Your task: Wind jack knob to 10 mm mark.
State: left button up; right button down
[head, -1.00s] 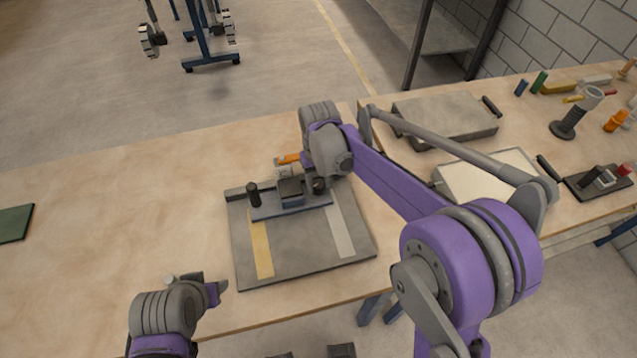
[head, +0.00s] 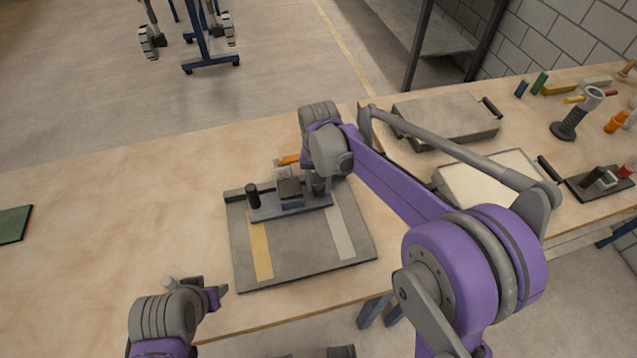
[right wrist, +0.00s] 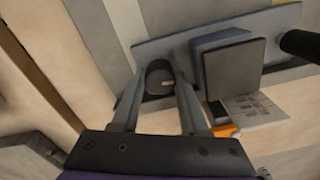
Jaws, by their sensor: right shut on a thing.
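A blue-grey bar (head: 265,212) lies across a grey board (head: 300,268) that has a yellow strip (head: 260,250) and a pale strip (head: 341,235). A dark block (head: 290,190) sits mid-bar and a black upright post (head: 252,195) stands at its left end. At the right end, my right gripper (head: 318,187) reaches down. In the right wrist view, its fingers (right wrist: 160,88) are shut on a dark round knob (right wrist: 159,72) with a small pale mark on top. I cannot read a scale. My left gripper (head: 218,294) hangs low near the table's front edge; its jaws are unclear.
An orange piece (head: 287,160) lies behind the bar, beside a pale printed card (right wrist: 250,109). Grey trays (head: 447,118), a dark cylinder (head: 568,123) and small coloured parts stand on the right. A green plate (head: 14,224) lies far left.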

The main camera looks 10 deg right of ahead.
jog(key=c, duration=0.7)
grip_release()
jog(key=shift+r, duration=0.1)
pick_arm(q)
jog(key=shift+w+r+p, duration=0.1)
jog(key=shift+r+p, duration=0.25)
jog(key=shift+r, duration=0.1)
pick_arm(e)
notch_tip(320, 180, up, 11)
jog(key=shift+f, duration=0.15)
